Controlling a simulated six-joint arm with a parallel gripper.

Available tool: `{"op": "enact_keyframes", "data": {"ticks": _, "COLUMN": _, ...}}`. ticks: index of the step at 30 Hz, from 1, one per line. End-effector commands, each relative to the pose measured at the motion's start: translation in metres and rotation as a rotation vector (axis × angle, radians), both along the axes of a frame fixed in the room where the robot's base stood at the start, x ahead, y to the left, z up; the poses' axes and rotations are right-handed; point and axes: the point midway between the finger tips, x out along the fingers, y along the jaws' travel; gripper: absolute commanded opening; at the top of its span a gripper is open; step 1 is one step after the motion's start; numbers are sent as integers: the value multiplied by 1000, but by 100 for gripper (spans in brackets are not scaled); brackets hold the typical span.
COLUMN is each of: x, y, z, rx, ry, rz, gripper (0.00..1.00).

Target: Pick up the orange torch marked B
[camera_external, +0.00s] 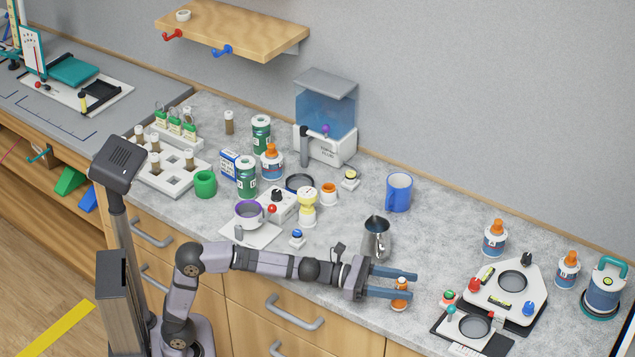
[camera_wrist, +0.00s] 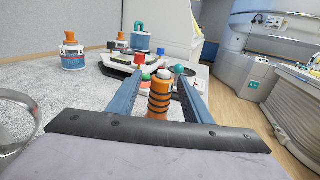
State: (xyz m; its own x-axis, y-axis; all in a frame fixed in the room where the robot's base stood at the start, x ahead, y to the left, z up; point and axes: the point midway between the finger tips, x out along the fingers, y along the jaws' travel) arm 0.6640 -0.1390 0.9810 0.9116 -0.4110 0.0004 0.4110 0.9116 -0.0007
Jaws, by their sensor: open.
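An orange torch (camera_wrist: 159,103) with dark bands and a white top stands upright on the counter. In the external view the torch (camera_external: 400,288) is near the counter's front edge. I cannot read a letter on it. My gripper (camera_external: 414,284) is open, with its blue fingers reaching right over the counter. The torch stands between the two fingers, and its lower part is hidden in the wrist view. In the wrist view the gripper (camera_wrist: 160,78) has a finger on either side of the torch, and I cannot tell whether either touches it.
A metal jug (camera_external: 376,240) stands close behind my gripper. A white triangular stand (camera_external: 527,300) with coloured knobs and a small black-and-white device (camera_external: 455,325) lie to the right. Orange-capped bottles (camera_external: 494,240) stand farther back. A blue mug (camera_external: 398,192) is behind the jug.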

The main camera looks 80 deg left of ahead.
Motion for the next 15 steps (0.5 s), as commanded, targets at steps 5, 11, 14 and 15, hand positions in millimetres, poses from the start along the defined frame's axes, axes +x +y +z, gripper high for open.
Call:
{"op": "enact_keyframes", "data": {"ticks": 5, "x": 20, "y": -11, "z": 1, "rx": 1, "ry": 0, "rz": -1, "gripper": 45}}
{"op": "enact_keyframes", "data": {"ticks": 11, "x": 30, "y": -16, "z": 1, "rx": 0, "ry": 1, "rz": 0, "gripper": 45}}
{"op": "enact_keyframes", "data": {"ticks": 14, "x": 31, "y": -16, "z": 0, "rx": 0, "ry": 1, "rz": 0, "gripper": 45}}
{"op": "enact_keyframes", "data": {"ticks": 15, "x": 31, "y": -16, "z": 0, "rx": 1, "ry": 1, "rz": 0, "gripper": 45}}
